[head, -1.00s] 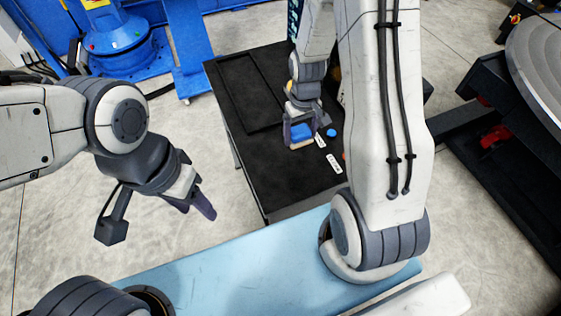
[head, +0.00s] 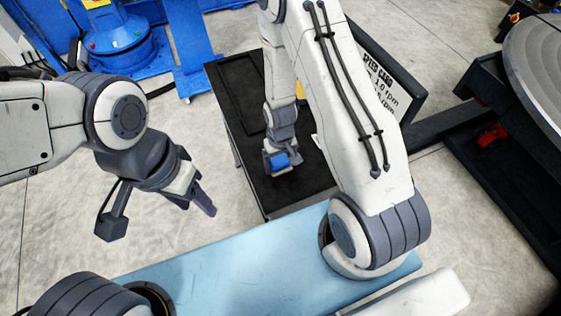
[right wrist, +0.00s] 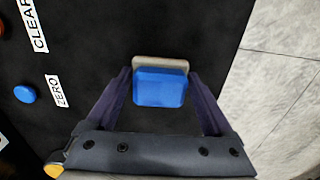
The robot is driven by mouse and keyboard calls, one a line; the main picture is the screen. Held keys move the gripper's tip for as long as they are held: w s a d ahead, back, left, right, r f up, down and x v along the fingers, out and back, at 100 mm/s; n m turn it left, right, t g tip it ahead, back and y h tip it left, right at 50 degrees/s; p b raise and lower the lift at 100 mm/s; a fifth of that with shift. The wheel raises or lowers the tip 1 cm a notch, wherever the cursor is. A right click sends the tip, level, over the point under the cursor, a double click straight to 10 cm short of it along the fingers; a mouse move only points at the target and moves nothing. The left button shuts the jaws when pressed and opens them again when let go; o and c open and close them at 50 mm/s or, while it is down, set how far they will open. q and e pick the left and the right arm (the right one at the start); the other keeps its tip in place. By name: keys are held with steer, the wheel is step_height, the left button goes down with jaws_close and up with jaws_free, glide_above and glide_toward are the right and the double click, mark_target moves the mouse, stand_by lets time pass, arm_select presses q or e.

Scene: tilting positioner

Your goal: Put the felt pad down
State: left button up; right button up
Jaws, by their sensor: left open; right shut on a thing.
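The felt pad (right wrist: 160,88) is a blue block with a thin grey-beige layer along one edge. It also shows in the head view (head: 281,161), low over the near part of the black bench top. My right gripper (right wrist: 161,92) is shut on it, with one dark finger on each side. I cannot tell whether the pad touches the bench top. My left gripper (head: 200,200) is open and empty, over the floor to the left of the bench.
The black bench top (head: 234,120) has a shallow rectangular outline at its far left. A blue button (right wrist: 25,94) and a ZERO label (right wrist: 57,90) lie left of the pad in the wrist view. A speed card (head: 385,75) stands behind my right arm. A round metal table (head: 540,65) is at right.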

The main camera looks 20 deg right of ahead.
mark_target(280, 161)
steer(key=shift+f, duration=0.15)
steer(key=o, duration=1.2)
steer(key=shift+r, duration=0.3)
step_height(280, 161, up, 11)
steer(key=b, duration=0.2)
steer(key=s+a+r+n, duration=0.2)
steer(key=s+a+r, duration=0.2)
steer(key=s+r, duration=0.1)
steer(key=s+a+r+n, duration=0.2)
steer(key=s+a+r, duration=0.2)
steer(key=s+r, duration=0.1)
steer(key=s+a+r+n+y, duration=0.1)
steer(key=s+a+r+n, duration=0.1)
steer(key=s+a+r, duration=0.2)
steer(key=shift+s+a+r+n, duration=0.1)
steer(key=shift+s+r+n, duration=0.15)
steer(key=shift+s, duration=0.7)
steer(key=shift+s+a+r+n, duration=0.15)
steer(key=shift+s+r, duration=0.15)
steer(key=shift+s, duration=0.6)
